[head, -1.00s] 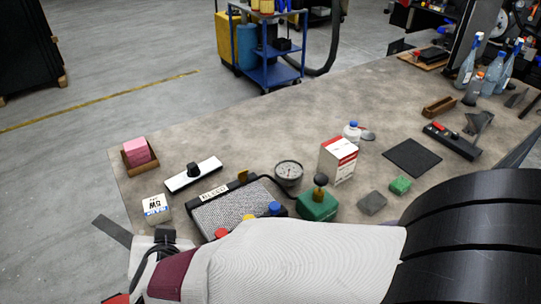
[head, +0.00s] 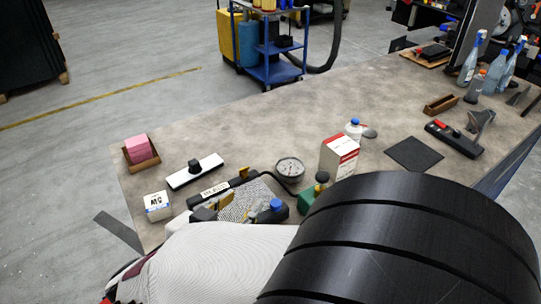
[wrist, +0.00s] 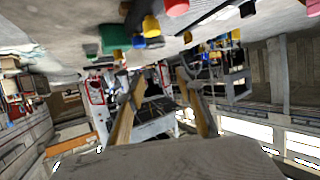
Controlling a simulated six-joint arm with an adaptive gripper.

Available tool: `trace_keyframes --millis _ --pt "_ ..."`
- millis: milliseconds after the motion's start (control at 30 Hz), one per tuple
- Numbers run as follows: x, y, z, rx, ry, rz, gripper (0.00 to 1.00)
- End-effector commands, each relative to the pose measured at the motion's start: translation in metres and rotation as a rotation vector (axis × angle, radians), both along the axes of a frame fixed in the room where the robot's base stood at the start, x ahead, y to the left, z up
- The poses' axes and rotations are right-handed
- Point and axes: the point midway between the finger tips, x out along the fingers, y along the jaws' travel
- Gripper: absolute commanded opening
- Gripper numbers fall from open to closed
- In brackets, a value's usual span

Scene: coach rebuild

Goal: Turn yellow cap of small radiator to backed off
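The small radiator (head: 243,203), a dark-framed grey mesh block with a white label, lies on the bench in the head view, partly hidden by my arm and gripper. Its blue cap (head: 277,204) shows at the right end of the near edge. The yellow cap (wrist: 150,26) shows at the top of the wrist view, between a red cap (wrist: 176,6) and a blue cap. In the head view the yellow and red caps are mostly or wholly hidden. My gripper (wrist: 160,77) has its two tan fingers apart with nothing between them. It is apart from the yellow cap.
A pressure gauge (head: 290,170) stands behind the radiator, with a hose beside it. A red-white carton (head: 339,155), a white strip with a black knob (head: 195,170), a small white box (head: 157,205) and a pink block (head: 137,146) in a tray surround it.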

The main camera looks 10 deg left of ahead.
Motion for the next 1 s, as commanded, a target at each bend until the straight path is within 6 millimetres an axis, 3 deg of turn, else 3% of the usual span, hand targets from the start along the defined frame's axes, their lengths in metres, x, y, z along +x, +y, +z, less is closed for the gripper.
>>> trace_keyframes --millis 567,1000 --pt "0.000 0.001 -0.006 -0.005 0.003 0.007 0.36" --pt "0.000 0.001 -0.047 -0.008 0.005 0.007 0.36"
